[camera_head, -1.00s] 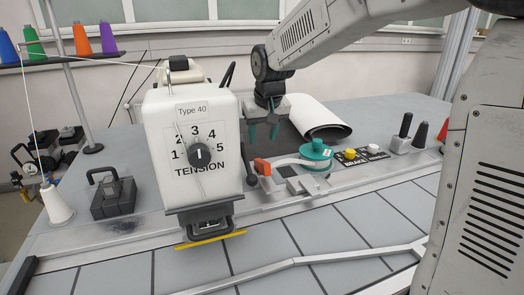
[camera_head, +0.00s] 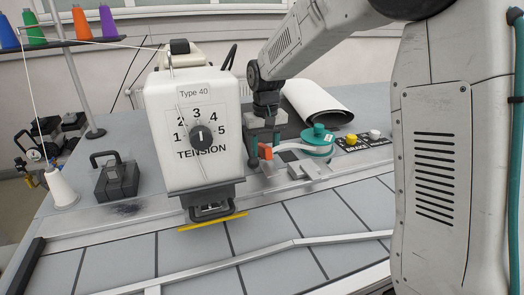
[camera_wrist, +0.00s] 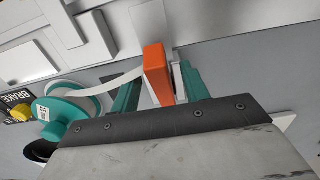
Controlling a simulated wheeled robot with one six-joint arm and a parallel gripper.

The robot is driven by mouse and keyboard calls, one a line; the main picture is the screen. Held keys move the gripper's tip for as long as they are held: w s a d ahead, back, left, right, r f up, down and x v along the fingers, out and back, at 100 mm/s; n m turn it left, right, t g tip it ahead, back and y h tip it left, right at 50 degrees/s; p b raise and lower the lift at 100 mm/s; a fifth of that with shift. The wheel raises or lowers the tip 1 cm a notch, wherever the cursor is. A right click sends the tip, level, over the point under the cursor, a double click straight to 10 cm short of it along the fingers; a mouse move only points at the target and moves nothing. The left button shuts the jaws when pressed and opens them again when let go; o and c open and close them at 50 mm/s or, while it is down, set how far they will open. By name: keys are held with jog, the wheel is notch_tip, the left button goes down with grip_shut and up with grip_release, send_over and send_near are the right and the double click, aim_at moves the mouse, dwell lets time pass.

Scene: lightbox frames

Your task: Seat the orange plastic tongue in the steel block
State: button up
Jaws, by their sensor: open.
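The orange tongue (camera_head: 265,152) is at the end of a pale strap (camera_head: 292,147) that runs to a teal reel. In the wrist view the orange tongue (camera_wrist: 156,72) stands between the two teal fingers of my gripper (camera_wrist: 158,90), with a gap at the right finger. My gripper (camera_head: 263,138) is open, low over the tongue, and partly hidden in the head view. The steel block (camera_head: 304,169) sits to the right of the tongue on the metal strip. It seems to show at the top left of the wrist view (camera_wrist: 85,30).
The white tension housing (camera_head: 195,130) stands close to the left of my gripper. The teal reel (camera_head: 319,138) and yellow brake button (camera_head: 351,139) are to the right. The tiled front table is mostly clear.

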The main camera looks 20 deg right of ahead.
grip_shut()
